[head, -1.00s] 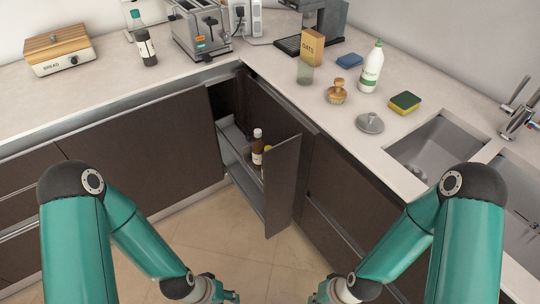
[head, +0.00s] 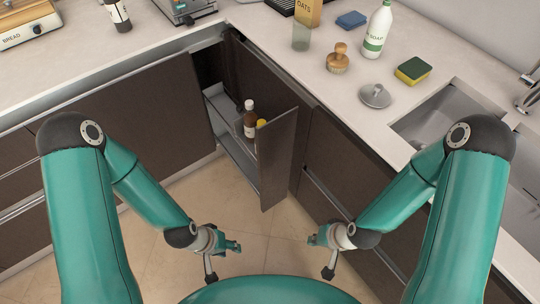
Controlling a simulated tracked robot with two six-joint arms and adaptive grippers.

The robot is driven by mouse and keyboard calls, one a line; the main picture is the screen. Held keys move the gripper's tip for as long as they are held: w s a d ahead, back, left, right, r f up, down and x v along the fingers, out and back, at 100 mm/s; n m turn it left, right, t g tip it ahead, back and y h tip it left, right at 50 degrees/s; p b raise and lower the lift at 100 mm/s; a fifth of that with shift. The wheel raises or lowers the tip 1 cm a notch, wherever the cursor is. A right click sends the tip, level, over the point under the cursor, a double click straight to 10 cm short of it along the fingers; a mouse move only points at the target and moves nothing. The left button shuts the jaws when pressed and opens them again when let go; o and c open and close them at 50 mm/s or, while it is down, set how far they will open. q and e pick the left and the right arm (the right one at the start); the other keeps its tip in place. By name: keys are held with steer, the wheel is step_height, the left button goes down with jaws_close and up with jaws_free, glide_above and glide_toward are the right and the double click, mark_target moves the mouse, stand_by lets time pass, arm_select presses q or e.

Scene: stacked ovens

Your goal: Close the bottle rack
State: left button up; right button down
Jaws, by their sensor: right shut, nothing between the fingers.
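The bottle rack (head: 277,160) is a narrow pull-out unit with a dark front panel and grey metal shelves, in the corner of the lower cabinets. It stands pulled out, with its front panel well forward of the cabinet opening. A brown bottle with a white label (head: 249,120) and a yellow-topped item (head: 261,123) stand in it. My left gripper (head: 223,255) hangs empty over the floor, in front of and below the rack; its finger opening is unclear. My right gripper (head: 321,254) is shut and empty, to the right of the rack's front panel. Neither touches the rack.
The worktop holds a dish soap bottle (head: 377,31), a brush (head: 338,60), a metal lid (head: 375,95), a sponge (head: 413,70) and a glass (head: 301,37). A sink (head: 440,118) is at right. The tiled floor (head: 185,215) before the rack is clear.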

mark_target(266, 148)
steer(key=w+f+m+t+b, duration=0.2)
steer(key=w+f+t+b, duration=0.15)
steer(key=w+b, duration=0.2)
steer(key=w+a+r+m+t+y+b, duration=0.6)
steer(key=w+r+t+b, duration=0.3)
steer(key=b, duration=0.3)
steer(key=shift+y, duration=0.3)
steer(key=b+x, duration=0.1)
steer(key=x, duration=0.3)
steer(key=b+x, duration=0.1)
steer(key=x, duration=0.3)
steer(key=d+b+x, duration=0.1)
steer(key=x, duration=0.4)
steer(key=shift+w+r, duration=0.2)
steer(key=shift+w, duration=0.1)
steer(key=shift+a, duration=0.2)
steer(key=shift+w+d, duration=0.1)
steer(key=shift+d, duration=0.1)
